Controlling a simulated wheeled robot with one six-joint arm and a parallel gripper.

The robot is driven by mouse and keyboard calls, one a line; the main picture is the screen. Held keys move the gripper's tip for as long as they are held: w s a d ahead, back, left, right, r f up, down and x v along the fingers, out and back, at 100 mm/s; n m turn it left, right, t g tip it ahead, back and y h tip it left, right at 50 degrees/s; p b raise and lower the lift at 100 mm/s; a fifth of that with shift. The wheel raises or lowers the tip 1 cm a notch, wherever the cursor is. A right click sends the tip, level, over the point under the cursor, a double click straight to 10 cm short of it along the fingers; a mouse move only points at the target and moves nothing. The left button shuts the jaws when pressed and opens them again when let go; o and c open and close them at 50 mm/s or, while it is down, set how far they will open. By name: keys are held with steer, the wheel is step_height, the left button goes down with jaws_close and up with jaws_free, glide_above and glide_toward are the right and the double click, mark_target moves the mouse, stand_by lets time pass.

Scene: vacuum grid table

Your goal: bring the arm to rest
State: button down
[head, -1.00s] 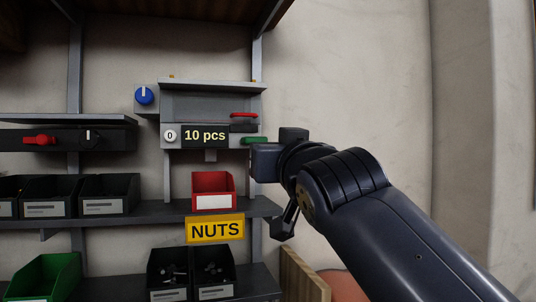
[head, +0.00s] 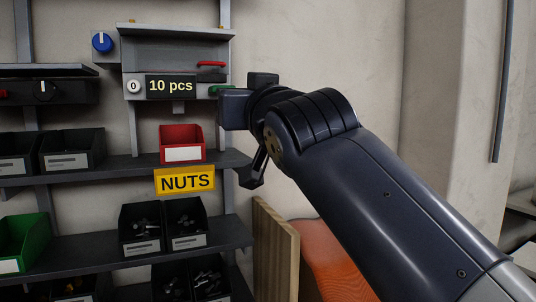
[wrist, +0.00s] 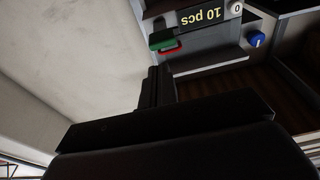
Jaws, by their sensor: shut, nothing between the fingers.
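My arm reaches in from the lower right of the head view, bent at the wrist, with its dark end in front of the wall at the right edge of the shelf unit. My gripper (wrist: 156,86) shows in the wrist view as two dark fingers, shut together with nothing between them. In the head view its fingertips cannot be made out clearly. The arm's end overlaps the right side of the counting device (head: 170,50) in the picture; I see no clear contact.
The device display (head: 171,86) reads "10 pcs". Below it are a red bin (head: 182,143), a yellow NUTS sign (head: 185,180) and dark bins of parts (head: 141,228). Bare wall is at right.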

steer(key=w+a+r+g+h+p, duration=0.3)
steer(key=w+r+p, duration=0.65)
steer(key=p, duration=0.95)
steer(key=s+d+r+g+y+b, duration=0.1)
steer(key=s+d+b, duration=0.1)
steer(key=s, duration=0.5)
steer(key=shift+r+b, duration=0.35)
steer(key=shift+b, duration=0.25)
